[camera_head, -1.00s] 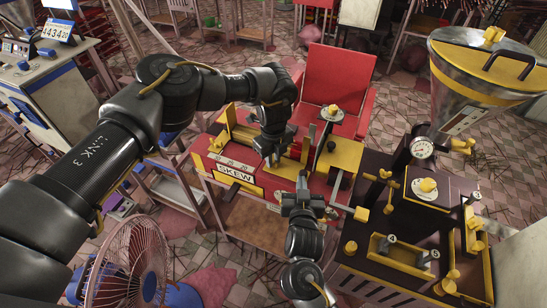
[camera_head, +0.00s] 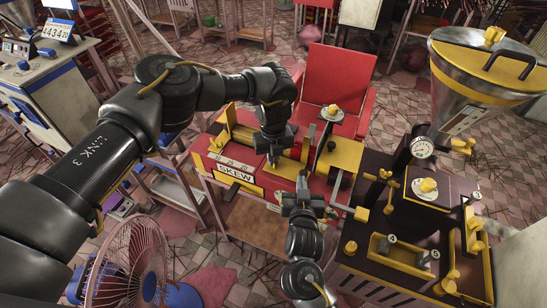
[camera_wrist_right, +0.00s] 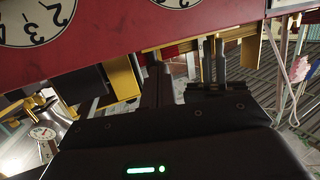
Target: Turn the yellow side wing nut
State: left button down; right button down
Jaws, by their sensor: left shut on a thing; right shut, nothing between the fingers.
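The red and yellow machine marked SKEW (camera_head: 238,177) stands in the middle of the head view. My left gripper (camera_head: 272,160) points down over its yellow top, shut on a small part that its fingers mostly hide. A bit of yellow shows at the fingertips, but I cannot clearly make out a wing nut. My right gripper (camera_head: 303,182) is shut and empty, close to the machine's front right side. In the right wrist view a red panel with white dials (camera_wrist_right: 180,3) is close above the right gripper's dark fingers.
A dark machine (camera_head: 425,215) with yellow knobs and a steel hopper (camera_head: 470,85) stands close on the right. A red chair (camera_head: 338,80) is behind the SKEW machine. A pink fan (camera_head: 130,262) stands at the lower left, and a scale (camera_head: 58,30) at the upper left.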

pick_arm(q)
jog(key=m, duration=0.7)
jog(key=shift+a, duration=0.1)
jog(key=m, duration=0.4)
jog(key=shift+a+m, duration=0.1)
jog(key=shift+m, duration=1.7)
jog(key=c, duration=1.6)
grip_release()
jog(key=shift+r, duration=0.15)
notch_tip(320, 180, up, 12)
jog(key=shift+f, duration=0.1)
jog(key=shift+o, duration=0.4)
